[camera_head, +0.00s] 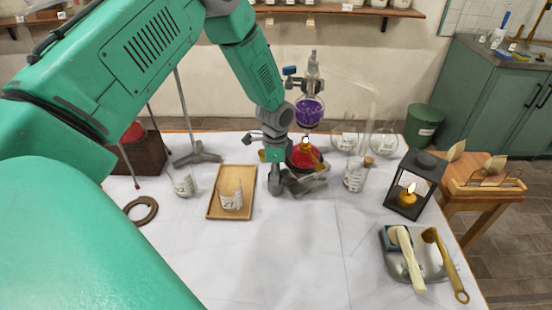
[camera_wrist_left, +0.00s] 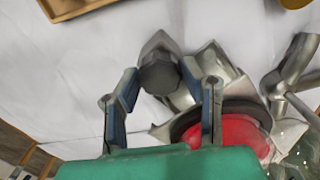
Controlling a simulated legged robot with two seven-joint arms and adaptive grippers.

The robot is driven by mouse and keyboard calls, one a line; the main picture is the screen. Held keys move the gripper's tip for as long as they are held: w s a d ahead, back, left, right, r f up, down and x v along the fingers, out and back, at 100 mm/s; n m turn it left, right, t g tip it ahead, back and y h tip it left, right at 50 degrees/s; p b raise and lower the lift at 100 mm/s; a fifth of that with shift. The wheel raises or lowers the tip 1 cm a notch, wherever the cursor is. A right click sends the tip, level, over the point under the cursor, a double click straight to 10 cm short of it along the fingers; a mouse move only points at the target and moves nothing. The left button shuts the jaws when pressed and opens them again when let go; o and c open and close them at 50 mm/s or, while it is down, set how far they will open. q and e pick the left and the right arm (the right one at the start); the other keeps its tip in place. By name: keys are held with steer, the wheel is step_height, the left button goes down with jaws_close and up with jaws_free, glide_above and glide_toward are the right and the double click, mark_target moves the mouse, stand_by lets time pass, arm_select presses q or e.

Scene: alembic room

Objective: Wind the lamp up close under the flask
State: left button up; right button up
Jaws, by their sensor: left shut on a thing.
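The flask (camera_head: 309,112) holds purple liquid and hangs on a stand at the back of the table. Below it is a red round lamp body (camera_head: 300,157) with a dark rim and a brass part; it also shows in the wrist view (camera_wrist_left: 238,138). It sits on a low metal jack (camera_head: 308,184), with a visible gap below the flask. My left gripper (camera_head: 275,180) is at the jack's left side. In the wrist view its fingers (camera_wrist_left: 162,90) are shut on the jack's dark knob (camera_wrist_left: 159,74). My right gripper is not in view.
A corked jar (camera_head: 356,176) stands right of the jack. A black lantern (camera_head: 427,180) and a grey tray with tools (camera_head: 424,262) are further right. The front middle table is clear.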

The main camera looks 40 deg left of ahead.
arm_select(q)
steer(key=m+p, duration=0.1)
steer(key=m, duration=0.3)
steer(key=shift+s+m, duration=0.1)
steer(key=shift+m, duration=0.3)
stand_by(0.4)
steer(key=o, duration=0.9)
steer(key=shift+a, duration=0.1)
steer(key=shift+c, duration=0.2)
